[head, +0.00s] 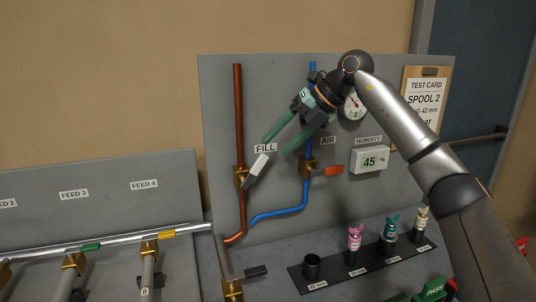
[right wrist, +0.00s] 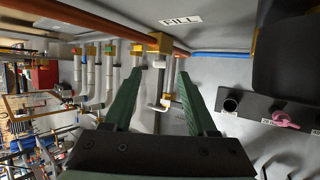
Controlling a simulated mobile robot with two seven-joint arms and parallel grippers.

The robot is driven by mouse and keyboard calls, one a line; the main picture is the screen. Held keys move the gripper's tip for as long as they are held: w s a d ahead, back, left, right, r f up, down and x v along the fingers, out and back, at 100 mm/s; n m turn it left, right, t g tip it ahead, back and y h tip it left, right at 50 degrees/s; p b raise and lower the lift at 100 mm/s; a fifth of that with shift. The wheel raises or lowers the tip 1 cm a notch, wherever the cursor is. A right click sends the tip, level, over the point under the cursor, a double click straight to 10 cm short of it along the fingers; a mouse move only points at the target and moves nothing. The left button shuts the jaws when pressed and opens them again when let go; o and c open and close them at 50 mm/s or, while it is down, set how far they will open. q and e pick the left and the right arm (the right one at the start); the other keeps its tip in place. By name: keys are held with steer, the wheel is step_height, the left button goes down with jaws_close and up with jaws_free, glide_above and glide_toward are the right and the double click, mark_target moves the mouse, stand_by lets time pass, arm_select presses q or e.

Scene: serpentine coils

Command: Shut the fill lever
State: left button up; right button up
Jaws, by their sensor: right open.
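The fill lever (head: 258,166) has a pale grey handle. It slants up and to the right from a brass valve (head: 241,178) on the copper pipe, just below the FILL label (head: 265,148). My right gripper (head: 277,147) is open and empty, with its green fingers pointing down and left. In the head view its fingertips are above and to the right of the lever handle, apart from it. In the right wrist view the open fingers (right wrist: 163,85) point toward the brass valve (right wrist: 160,42); which part there is the lever handle is hard to tell. My left gripper is not in view.
The blue air pipe (head: 307,110) has a brass valve with an orange lever (head: 334,170) to the right. A pressure gauge (head: 354,106) and humidity display (head: 369,160) are on the panel. Feed pipes (head: 110,246) run at left.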

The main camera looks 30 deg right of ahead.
steer(key=v, duration=0.6)
